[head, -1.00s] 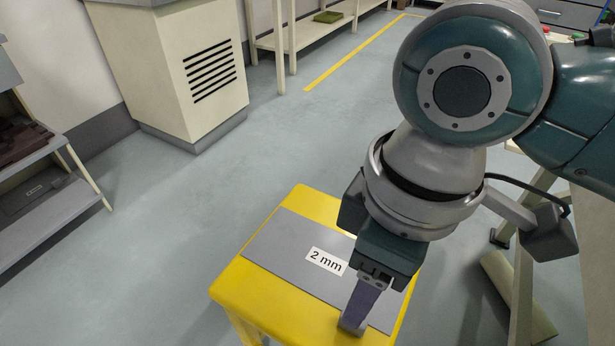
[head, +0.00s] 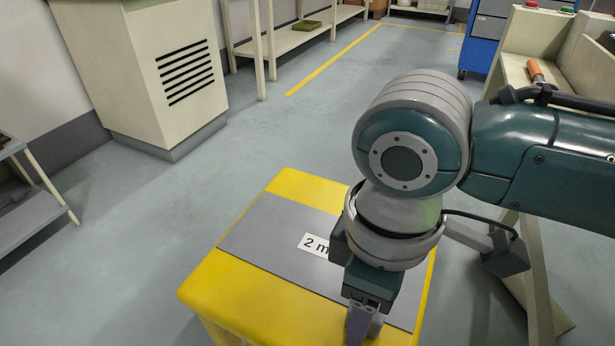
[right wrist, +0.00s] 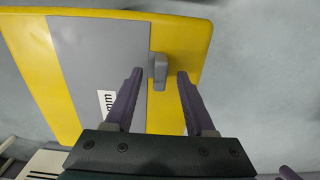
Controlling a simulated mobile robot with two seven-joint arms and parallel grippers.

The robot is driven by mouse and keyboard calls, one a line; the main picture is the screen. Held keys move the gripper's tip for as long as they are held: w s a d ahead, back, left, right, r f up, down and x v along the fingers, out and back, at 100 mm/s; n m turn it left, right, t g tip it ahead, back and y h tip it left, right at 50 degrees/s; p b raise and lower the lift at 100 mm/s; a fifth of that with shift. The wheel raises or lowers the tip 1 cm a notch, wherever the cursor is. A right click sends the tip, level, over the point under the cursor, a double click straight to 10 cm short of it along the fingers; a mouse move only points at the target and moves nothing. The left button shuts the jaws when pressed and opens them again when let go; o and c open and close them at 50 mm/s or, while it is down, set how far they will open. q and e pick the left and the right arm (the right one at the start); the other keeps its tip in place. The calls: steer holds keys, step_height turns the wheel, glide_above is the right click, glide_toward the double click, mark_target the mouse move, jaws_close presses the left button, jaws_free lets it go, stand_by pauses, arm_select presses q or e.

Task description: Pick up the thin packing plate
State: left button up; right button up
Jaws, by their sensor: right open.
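The thin grey packing plate (head: 270,235) lies flat on a yellow stool (head: 215,285). Its white "2 mm" label (head: 312,246) is partly covered by my right gripper in the head view. In the right wrist view the plate (right wrist: 95,45) has a small grey tab (right wrist: 160,70) at its edge. My right gripper (head: 362,335) is low at the plate's near right part. In the right wrist view my right gripper (right wrist: 159,74) is open, with the tab between its fingertips and no clear contact. My left gripper is not in view.
A beige cabinet (head: 160,70) with vents stands at the back left, and a low shelf (head: 30,215) at the left edge. A beige workbench (head: 550,60) is at the right, with a blue cabinet (head: 485,40) behind. The grey floor left of the stool is clear.

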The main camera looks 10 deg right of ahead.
steer(key=shift+f, duration=0.85)
steer(key=shift+r, duration=0.1)
steer(key=shift+c, duration=0.2)
jaws_close()
stand_by(0.5)
